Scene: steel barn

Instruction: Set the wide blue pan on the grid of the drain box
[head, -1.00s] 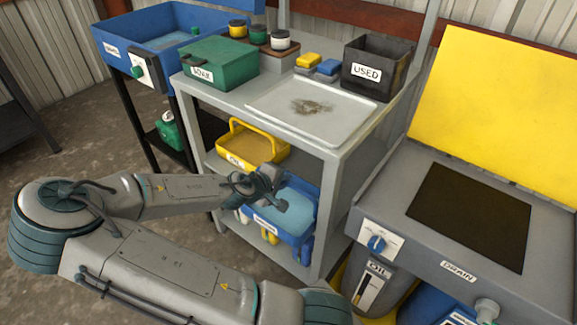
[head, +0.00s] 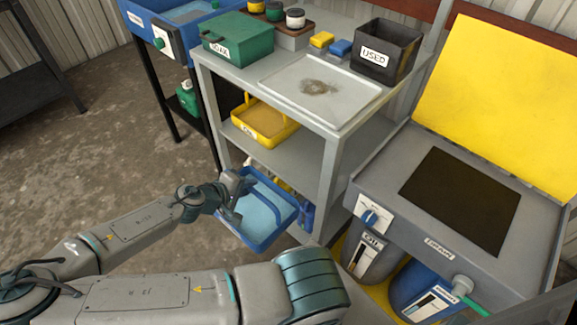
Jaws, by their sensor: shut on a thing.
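The wide blue pan (head: 262,208), with a paler blue inside, is out in front of the grey cart's lower part. It looks slightly tilted. My gripper (head: 236,197) is shut on its left side; the exact contact is partly hidden by the fingers. The drain box (head: 381,190) stands at the right, with its yellow lid (head: 510,105) raised. Its dark grid (head: 460,204) is bare.
The grey cart (head: 331,190) stands between the pan and the drain box's back left. A yellow pan (head: 265,122) sits on its middle shelf. A tray (head: 345,105), green box (head: 238,42) and used bin (head: 388,50) are on top. Oil (head: 368,260) and blue (head: 420,290) drums stand below the drain box.

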